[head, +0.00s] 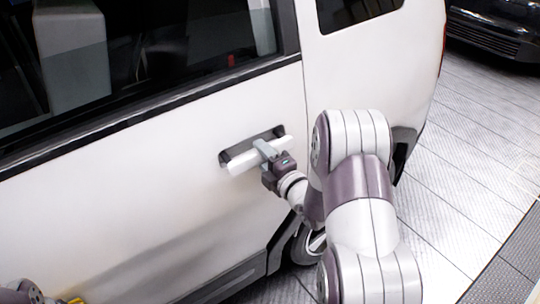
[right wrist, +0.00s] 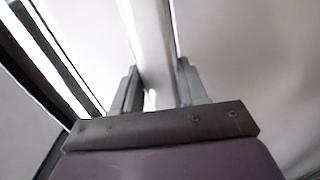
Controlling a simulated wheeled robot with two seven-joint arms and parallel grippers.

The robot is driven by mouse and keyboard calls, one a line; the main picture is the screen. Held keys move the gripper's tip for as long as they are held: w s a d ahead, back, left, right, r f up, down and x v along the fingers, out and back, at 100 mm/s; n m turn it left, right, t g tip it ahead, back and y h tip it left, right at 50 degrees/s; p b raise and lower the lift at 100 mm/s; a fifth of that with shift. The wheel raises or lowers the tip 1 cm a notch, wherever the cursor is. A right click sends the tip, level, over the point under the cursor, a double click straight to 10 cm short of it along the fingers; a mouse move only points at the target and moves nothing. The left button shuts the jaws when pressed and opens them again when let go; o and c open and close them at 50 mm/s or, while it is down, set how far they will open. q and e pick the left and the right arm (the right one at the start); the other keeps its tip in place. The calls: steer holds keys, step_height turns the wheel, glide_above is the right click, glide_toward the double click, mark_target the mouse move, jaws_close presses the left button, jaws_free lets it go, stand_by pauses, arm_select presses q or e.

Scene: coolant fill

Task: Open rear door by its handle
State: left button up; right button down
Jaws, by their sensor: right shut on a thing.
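The rear door (head: 130,160) of a white car fills the left and middle of the head view. Its panel looks flush with the body behind it. The white bar handle (head: 240,161) sits in front of a dark recess (head: 225,155) near the door's back edge. My right gripper (head: 265,150) is shut on the handle. In the right wrist view the handle (right wrist: 153,50) runs between the two fingers (right wrist: 158,88). Part of my left arm (head: 28,291) shows at the bottom left corner of the head view; its gripper jaws cannot be made out.
The door window (head: 130,50) is above the handle. A rear wheel (head: 308,245) is below, partly behind my right arm. Grey floor (head: 470,150) lies open at the right. Another dark car (head: 495,30) stands at the top right.

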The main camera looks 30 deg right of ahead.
steer(key=shift+s+f, duration=0.1)
steer(key=shift+s, duration=0.7)
stand_by(0.4)
steer(key=shift+m+h, duration=0.4)
steer(key=shift+h, duration=0.2)
steer(key=s, duration=0.4)
steer(key=shift+s+a+b, duration=0.1)
steer(key=shift+s+b, duration=0.1)
steer(key=shift+b, duration=0.1)
steer(key=shift+m+h, duration=0.4)
steer(key=shift+h, duration=0.2)
steer(key=s, duration=0.4)
steer(key=shift+s+a, duration=0.15)
steer(key=shift+a, duration=0.1)
